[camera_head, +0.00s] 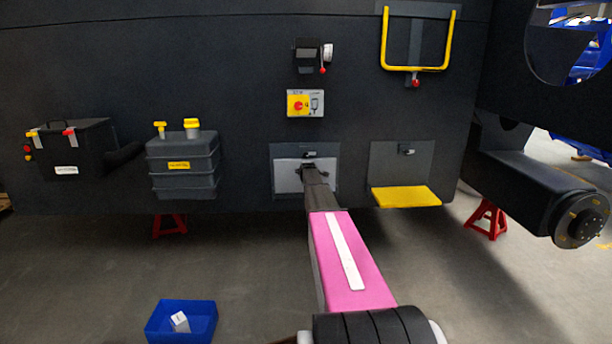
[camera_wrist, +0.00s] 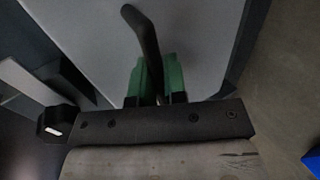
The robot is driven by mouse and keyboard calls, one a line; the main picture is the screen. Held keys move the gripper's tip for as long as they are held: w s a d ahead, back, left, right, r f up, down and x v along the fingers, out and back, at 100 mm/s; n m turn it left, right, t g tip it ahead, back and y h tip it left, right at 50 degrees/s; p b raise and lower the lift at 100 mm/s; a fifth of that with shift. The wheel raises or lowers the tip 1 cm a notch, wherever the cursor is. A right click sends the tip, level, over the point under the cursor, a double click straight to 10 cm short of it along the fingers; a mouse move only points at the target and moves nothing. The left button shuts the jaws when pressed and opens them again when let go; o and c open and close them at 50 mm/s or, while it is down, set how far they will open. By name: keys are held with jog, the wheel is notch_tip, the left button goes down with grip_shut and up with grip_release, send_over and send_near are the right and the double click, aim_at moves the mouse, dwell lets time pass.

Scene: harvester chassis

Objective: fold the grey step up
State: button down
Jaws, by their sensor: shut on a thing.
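The grey step (camera_head: 287,181) is a light grey plate in front of a dark grey backing panel, low in the middle of the chassis wall. In the head view it looks close to upright, though my arm covers part of it. My gripper (camera_head: 308,168) is at the step's upper middle. In the wrist view the step's light grey face (camera_wrist: 210,45) fills the upper middle. The green fingertips of my gripper (camera_wrist: 155,78) are shut on a dark curved bar (camera_wrist: 146,35) at this face. The bar's far attachment is unclear.
A yellow step (camera_head: 405,196) sticks out to the right, under a yellow rail (camera_head: 418,68). A red-knobbed switch box (camera_head: 305,103) is above. A grey tank (camera_head: 183,165) and black box (camera_head: 75,145) are left. A blue bin (camera_head: 182,322) stands on the floor.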

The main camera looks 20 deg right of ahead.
jog(key=shift+w+r, duration=0.1)
jog(key=shift+w, duration=0.1)
jog(key=c, duration=1.5)
grip_release()
jog(key=shift+o, duration=0.2)
jog(key=shift+s+a+r, duration=0.1)
jog(key=shift+s+r, duration=0.05)
jog(key=shift+s, duration=0.3)
jog(key=v, duration=0.9)
jog(key=shift+s+r, duration=0.25)
jog(key=shift+s, duration=0.1)
jog(key=shift+a, duration=0.1)
